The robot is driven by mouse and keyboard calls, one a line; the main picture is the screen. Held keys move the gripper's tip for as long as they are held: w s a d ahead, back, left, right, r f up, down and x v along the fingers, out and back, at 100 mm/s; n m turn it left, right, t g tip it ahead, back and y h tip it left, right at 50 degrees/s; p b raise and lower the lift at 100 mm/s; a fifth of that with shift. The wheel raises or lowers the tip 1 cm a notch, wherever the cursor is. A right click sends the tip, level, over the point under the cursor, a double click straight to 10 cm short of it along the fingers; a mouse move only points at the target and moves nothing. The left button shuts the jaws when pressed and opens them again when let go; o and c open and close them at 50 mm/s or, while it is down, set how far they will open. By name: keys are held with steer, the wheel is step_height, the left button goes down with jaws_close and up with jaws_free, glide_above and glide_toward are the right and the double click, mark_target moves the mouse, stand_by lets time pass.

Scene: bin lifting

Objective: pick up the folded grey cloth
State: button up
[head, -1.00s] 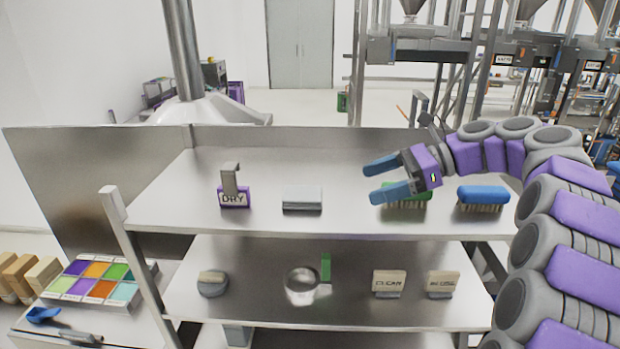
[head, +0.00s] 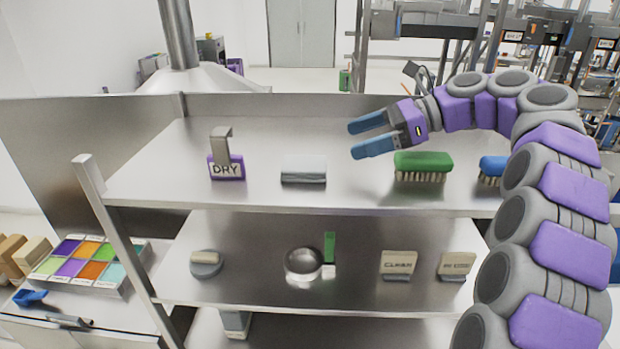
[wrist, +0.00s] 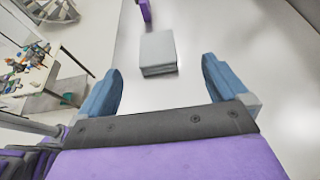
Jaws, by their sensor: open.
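The folded grey cloth (head: 303,169) lies flat on the top metal shelf, between the purple DRY sign and the green brush. It also shows in the wrist view (wrist: 158,52), ahead of and between my blue fingertips. My gripper (head: 362,137) is open and empty above the shelf, to the right of the cloth and apart from it.
A purple DRY sign with a metal clip (head: 226,165) stands left of the cloth. A green brush (head: 422,167) and a blue brush (head: 492,170) sit to the right. The lower shelf (head: 240,290) holds a round bowl and small signs. The shelf behind the cloth is clear.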

glide_toward(296, 162)
steer(key=x, duration=0.2)
steer(key=b+x, duration=0.1)
steer(key=shift+w+a+r, duration=0.2)
steer(key=shift+r, duration=0.05)
steer(key=shift+a+f, duration=0.4)
steer(key=shift+a, duration=0.05)
steer(key=x, duration=0.5)
steer(key=shift+s, duration=0.2)
steer(key=shift+w+a+f, duration=0.1)
steer(key=shift+a+f, duration=0.1)
steer(key=shift+a, duration=0.2)
steer(key=shift+d, duration=0.4)
steer(key=c, duration=0.4)
steer(key=shift+c, duration=1.4)
steer(key=shift+a, duration=0.15)
steer(key=c, duration=0.3)
